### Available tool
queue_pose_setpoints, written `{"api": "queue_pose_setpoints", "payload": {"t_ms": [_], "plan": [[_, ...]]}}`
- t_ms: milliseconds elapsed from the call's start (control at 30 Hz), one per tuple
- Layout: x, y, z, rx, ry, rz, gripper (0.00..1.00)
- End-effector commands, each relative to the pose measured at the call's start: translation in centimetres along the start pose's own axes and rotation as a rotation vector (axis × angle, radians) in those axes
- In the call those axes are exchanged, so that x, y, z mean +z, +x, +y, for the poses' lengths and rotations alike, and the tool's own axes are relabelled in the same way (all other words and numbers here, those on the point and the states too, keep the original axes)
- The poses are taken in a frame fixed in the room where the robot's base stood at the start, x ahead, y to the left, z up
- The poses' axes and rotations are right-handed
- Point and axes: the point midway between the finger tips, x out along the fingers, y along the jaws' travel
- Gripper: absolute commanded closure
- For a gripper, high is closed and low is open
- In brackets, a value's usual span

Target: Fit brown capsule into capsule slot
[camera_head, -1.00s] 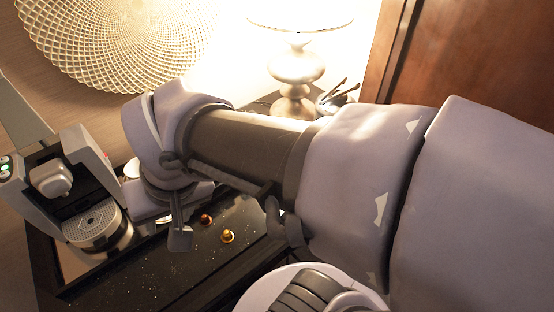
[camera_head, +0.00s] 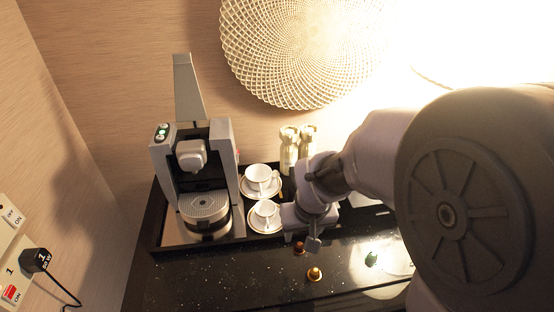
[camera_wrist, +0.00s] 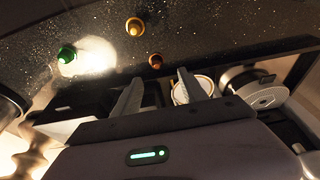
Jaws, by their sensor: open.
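The small brown capsule (camera_head: 299,248) lies on the dark speckled counter, in front of the black tray. It also shows in the wrist view (camera_wrist: 156,61), roughly in line with the gap between my fingers and beyond their tips. My gripper (camera_head: 301,239) is open and empty, close to the brown capsule; I cannot tell the exact height between them. The coffee machine (camera_head: 220,150) stands at the left of the tray with its lever (camera_head: 187,88) raised. The capsule slot itself cannot be made out in these views.
A gold capsule (camera_head: 314,274) and a green capsule (camera_head: 371,259) lie nearby on the counter. Two white cups on saucers (camera_head: 261,180) stand between the machine and my gripper. Bottles (camera_head: 289,148) stand behind. A wall with switches borders the left.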

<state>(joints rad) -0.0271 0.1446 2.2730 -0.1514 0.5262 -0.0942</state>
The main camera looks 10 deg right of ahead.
Motion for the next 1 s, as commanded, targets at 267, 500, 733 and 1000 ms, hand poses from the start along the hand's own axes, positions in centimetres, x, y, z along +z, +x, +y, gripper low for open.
{"api": "queue_pose_setpoints", "payload": {"t_ms": [267, 500, 733, 1000], "plan": [[0.0, 5.1, 0.1, 0.0, 0.001, 0.001, 0.5], [-0.2, 9.0, 0.9, 0.0, 0.003, -0.001, 0.5], [-0.4, 10.2, 0.8, -0.001, 0.002, 0.001, 0.5], [-0.4, 10.1, 0.8, -0.001, 0.002, 0.001, 0.93]]}}
